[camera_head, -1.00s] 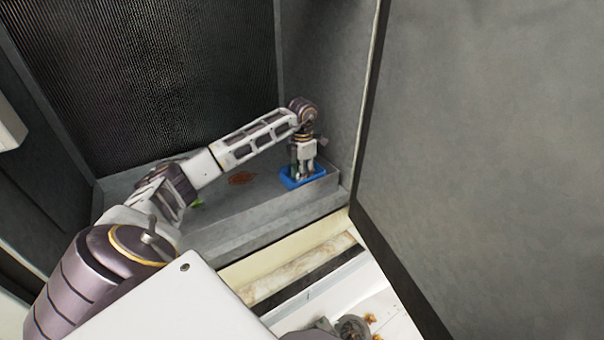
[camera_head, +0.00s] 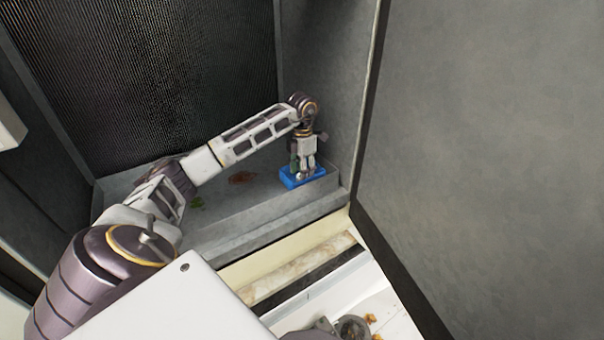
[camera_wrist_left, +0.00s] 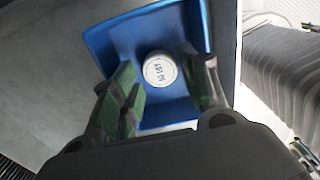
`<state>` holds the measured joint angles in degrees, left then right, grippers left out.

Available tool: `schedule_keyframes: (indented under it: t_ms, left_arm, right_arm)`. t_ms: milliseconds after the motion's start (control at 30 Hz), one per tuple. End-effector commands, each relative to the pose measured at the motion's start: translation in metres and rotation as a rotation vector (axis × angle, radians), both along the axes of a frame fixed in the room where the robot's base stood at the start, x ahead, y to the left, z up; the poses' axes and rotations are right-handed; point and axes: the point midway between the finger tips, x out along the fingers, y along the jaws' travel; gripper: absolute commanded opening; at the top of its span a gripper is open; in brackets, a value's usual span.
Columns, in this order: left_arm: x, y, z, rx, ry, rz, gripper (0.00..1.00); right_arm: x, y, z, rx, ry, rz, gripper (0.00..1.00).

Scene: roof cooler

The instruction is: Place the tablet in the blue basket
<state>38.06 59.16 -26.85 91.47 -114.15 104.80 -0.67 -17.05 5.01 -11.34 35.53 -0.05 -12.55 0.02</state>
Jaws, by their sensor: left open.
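The blue basket (camera_head: 291,182) sits on the grey ledge at the right end of the recess. In the left wrist view the basket (camera_wrist_left: 101,42) fills the middle. A round white tablet (camera_wrist_left: 160,70) with dark printed marks lies inside the basket, between my fingertips in the picture. My left gripper (camera_head: 303,174) points down over the basket and is open. In the left wrist view its two green-padded fingers (camera_wrist_left: 162,82) are spread, with a gap to the tablet on both sides. In the head view the tablet cannot be made out. My right gripper does not show clearly.
The grey ledge (camera_head: 250,205) runs along the foot of a dark ribbed panel (camera_head: 180,80). A brown stain (camera_head: 242,177) and a green scrap (camera_head: 197,203) lie on it. A large grey wall (camera_head: 480,150) closes off the right side, close to the basket.

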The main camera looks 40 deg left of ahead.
Motion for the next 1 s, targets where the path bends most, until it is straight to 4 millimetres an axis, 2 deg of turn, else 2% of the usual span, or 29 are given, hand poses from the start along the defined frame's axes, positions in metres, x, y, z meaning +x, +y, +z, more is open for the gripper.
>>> schedule_keyframes:
  t_ms: [700,1000]
  left_arm:
    - [0.001,0.000,0.075,0.000,-0.002,0.001,0.45]
    - [0.000,0.000,0.099,0.001,0.000,0.001,0.45]
  right_arm:
    - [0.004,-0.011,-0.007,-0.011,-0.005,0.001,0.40]
    - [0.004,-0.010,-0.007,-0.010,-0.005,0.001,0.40]
